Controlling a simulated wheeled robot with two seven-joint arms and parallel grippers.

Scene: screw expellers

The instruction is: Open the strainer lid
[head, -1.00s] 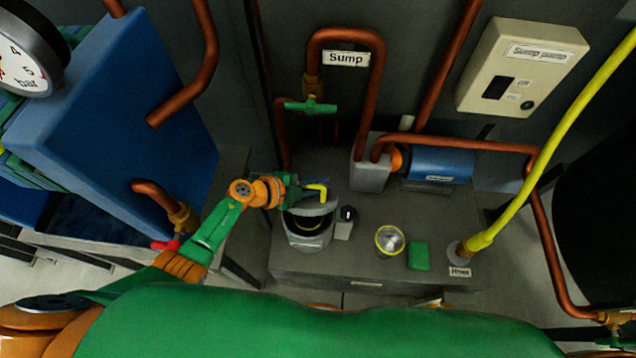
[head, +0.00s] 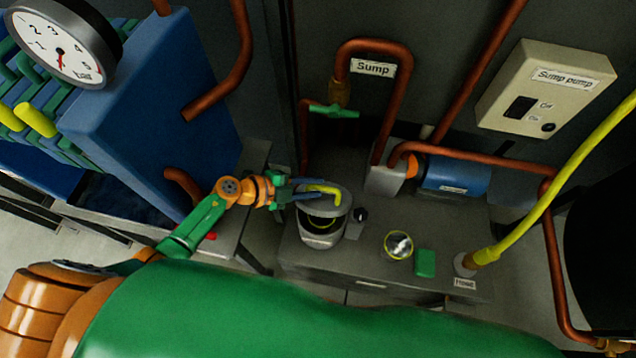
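The strainer (head: 319,239) is a round grey pot on the grey bench. Its grey lid (head: 333,208), with a bent yellow handle (head: 324,188), is tilted up at the back. The dark opening and a yellow ring inside show below the lid. My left gripper (head: 304,190) is at the left side of the lid, close to the handle. Its fingers look spread apart, one above the other; whether they touch the handle or lid I cannot tell. My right gripper is not in view.
A small black knob (head: 360,215) stands right of the strainer. A round metal basket with a yellow rim (head: 398,245) and a green block (head: 425,263) lie further right. A copper pipe with a green valve handle (head: 334,111) rises behind. The bench front is clear.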

